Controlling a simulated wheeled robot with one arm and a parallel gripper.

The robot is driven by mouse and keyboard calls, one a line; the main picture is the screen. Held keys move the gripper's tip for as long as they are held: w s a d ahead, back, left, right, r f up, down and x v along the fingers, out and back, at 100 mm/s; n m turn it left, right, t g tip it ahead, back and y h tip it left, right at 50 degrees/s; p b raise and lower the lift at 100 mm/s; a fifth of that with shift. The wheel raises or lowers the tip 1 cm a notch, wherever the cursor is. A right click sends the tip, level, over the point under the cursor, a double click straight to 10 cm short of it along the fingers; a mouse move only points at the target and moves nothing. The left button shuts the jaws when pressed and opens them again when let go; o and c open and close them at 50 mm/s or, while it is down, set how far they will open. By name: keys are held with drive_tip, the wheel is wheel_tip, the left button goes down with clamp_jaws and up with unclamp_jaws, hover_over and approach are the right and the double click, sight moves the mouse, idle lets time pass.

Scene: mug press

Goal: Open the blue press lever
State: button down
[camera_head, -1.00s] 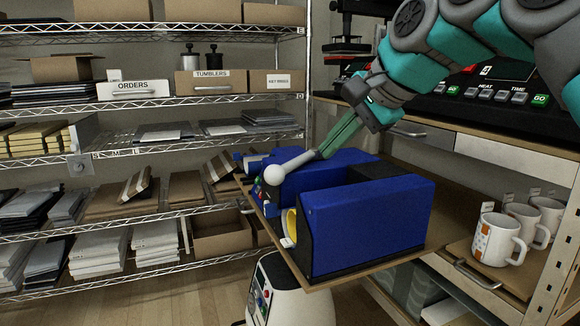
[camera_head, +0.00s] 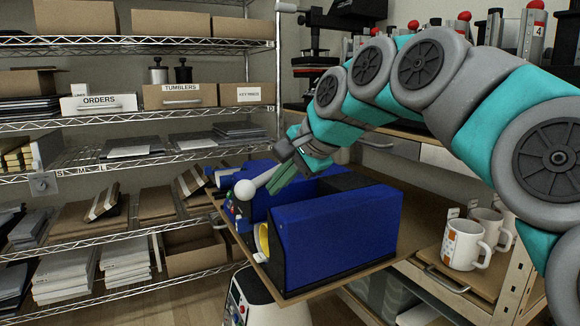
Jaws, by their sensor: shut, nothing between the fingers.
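The blue mug press (camera_head: 335,232) sits on a wooden shelf board in the middle of the view. Its lever is a grey bar (camera_head: 265,176) ending in a white ball knob (camera_head: 244,189), pointing to the left over the press. My gripper (camera_head: 279,185) is just right of the lever, its green fingers closed together and pointing down-left. The fingers overlap the lever's bar in the view, and I cannot tell whether they touch it. A yellow and white mug (camera_head: 262,240) shows partly in the press's left opening.
White mugs with orange marks (camera_head: 465,245) stand on a wooden tray at the right. Wire shelves (camera_head: 130,120) with boxes and paper stacks fill the left. A black press machine (camera_head: 318,50) stands behind my arm.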

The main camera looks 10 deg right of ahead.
drive_tip(key=shift+w+a+f+p, duration=0.1)
drive_tip(key=shift+w+a+f, duration=0.15)
drive_tip(key=shift+w+a, duration=0.35)
drive_tip(key=shift+w+a+f+p, duration=0.15)
drive_tip(key=shift+w+a+f, duration=0.15)
drive_tip(key=shift+w, duration=0.5)
drive_tip(key=shift+w+a+f+p, duration=0.1)
drive_tip(key=shift+w+a+f, duration=0.1)
drive_tip(key=shift+w+a, duration=0.4)
